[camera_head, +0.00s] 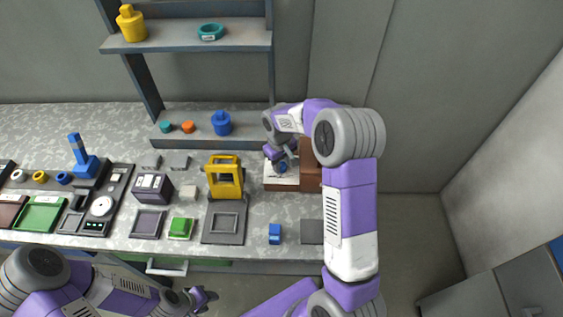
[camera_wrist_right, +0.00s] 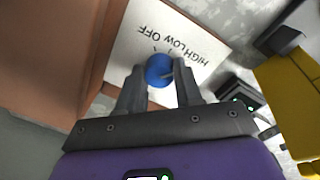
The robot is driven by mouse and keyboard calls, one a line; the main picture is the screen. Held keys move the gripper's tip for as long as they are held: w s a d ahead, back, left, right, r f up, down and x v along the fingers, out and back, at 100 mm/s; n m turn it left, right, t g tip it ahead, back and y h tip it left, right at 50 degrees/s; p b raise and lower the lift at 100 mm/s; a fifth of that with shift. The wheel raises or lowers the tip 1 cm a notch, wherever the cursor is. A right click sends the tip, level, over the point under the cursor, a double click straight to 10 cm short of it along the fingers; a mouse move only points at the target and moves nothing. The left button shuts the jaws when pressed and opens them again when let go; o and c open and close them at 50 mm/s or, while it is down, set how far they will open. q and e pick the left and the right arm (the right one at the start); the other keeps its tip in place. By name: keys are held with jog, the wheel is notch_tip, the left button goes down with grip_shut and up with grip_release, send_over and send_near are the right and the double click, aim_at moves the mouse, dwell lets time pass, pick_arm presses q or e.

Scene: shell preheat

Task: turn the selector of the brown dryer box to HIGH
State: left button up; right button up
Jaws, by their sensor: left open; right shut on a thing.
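The brown dryer box (camera_head: 309,174) stands at the right part of the bench, partly hidden by my right arm. Its white panel (camera_head: 279,184) carries a blue selector knob (camera_wrist_right: 159,70). The right wrist view shows the panel (camera_wrist_right: 128,50) with HIGH, LOW and OFF printed upside down beside the knob. My right gripper (camera_wrist_right: 160,84) is shut on the knob, one finger on each side. I cannot tell for sure which label the selector points at. My left gripper (camera_head: 205,297) is open and empty, low in front of the bench.
A yellow frame-shaped device (camera_head: 225,178) stands left of the box; it also shows at the right wrist view's edge (camera_wrist_right: 285,95). A blue block (camera_head: 275,234) lies near the front edge. Shelves (camera_head: 195,37) rise behind. Trays and parts crowd the left of the bench.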

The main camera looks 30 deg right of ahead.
jog(key=shift+m, duration=0.5)
jog(key=o, duration=1)
jog(key=shift+o, duration=0.2)
jog(key=r+p, duration=0.1)
jog(key=r, duration=0.6)
jog(key=shift+a+r+p, duration=0.2)
jog(key=shift+r+p, duration=0.1)
jog(key=shift+p, duration=0.1)
